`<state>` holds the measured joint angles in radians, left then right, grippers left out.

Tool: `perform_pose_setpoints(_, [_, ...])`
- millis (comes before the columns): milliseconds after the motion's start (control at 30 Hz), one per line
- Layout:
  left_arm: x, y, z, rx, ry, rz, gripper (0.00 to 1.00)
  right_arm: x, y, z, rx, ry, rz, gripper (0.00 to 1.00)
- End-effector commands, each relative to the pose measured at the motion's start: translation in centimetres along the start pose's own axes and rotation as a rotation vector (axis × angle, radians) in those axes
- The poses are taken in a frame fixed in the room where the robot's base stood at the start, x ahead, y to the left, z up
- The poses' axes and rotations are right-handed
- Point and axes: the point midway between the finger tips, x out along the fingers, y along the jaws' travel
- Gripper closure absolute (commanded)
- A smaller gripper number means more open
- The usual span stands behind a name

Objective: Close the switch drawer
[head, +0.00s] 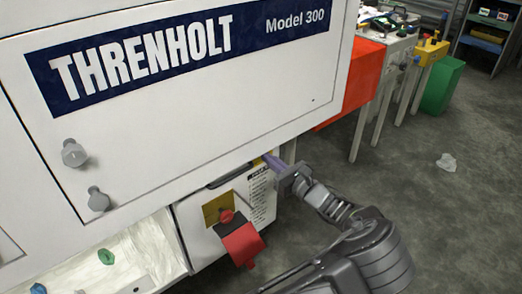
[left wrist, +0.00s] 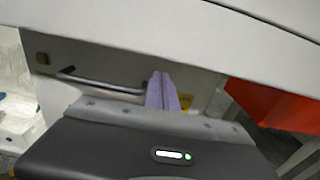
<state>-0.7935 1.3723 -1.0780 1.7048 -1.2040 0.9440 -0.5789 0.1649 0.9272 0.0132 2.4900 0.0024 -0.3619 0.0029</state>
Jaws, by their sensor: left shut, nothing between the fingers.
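The switch drawer seems to be the white box (head: 188,216) below the big white cabinet; how far it stands out is hard to tell. Its front has a yellow plate with a red switch (head: 239,243), a dark handle along the top and a printed label (head: 260,196). My left gripper (head: 270,160) is just under the cabinet's lower edge, at the box's upper right corner. Its purple fingers are together and empty; they also show in the left wrist view (left wrist: 161,78), beside a metal bar handle (left wrist: 100,82). I cannot tell whether they touch the box. My right gripper is out of view.
The THRENHOLT cabinet (head: 200,105) overhangs the box. A pale tray (head: 150,240) with coloured pieces lies at lower left. An orange-red panel (head: 357,80), a white table and a green bin (head: 440,88) stand to the right. The grey floor (head: 450,220) is mostly clear, with one crumpled white scrap.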

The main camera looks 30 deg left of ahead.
Motion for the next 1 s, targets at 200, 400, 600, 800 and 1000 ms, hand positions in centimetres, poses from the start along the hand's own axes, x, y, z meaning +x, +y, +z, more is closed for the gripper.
perform_pose_setpoints(200, [-4.8, 0.1, 0.1, 0.003, 0.001, 0.0, 1.0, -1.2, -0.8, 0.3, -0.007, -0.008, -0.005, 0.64])
perform_pose_setpoints(400, [-7.1, 0.1, -0.1, 0.003, -0.001, 0.003, 1.0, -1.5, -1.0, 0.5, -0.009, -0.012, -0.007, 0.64])
perform_pose_setpoints(600, [-7.4, 0.2, -0.2, 0.003, 0.0, 0.004, 1.0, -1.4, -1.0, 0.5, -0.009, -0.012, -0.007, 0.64])
perform_pose_setpoints(800, [-7.4, 0.2, -0.2, 0.003, 0.0, 0.004, 1.0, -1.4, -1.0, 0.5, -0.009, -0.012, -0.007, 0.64])
perform_pose_setpoints(1000, [-7.4, 0.2, -0.2, -0.001, 0.0, 0.004, 1.0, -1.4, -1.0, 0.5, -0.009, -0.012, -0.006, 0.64])
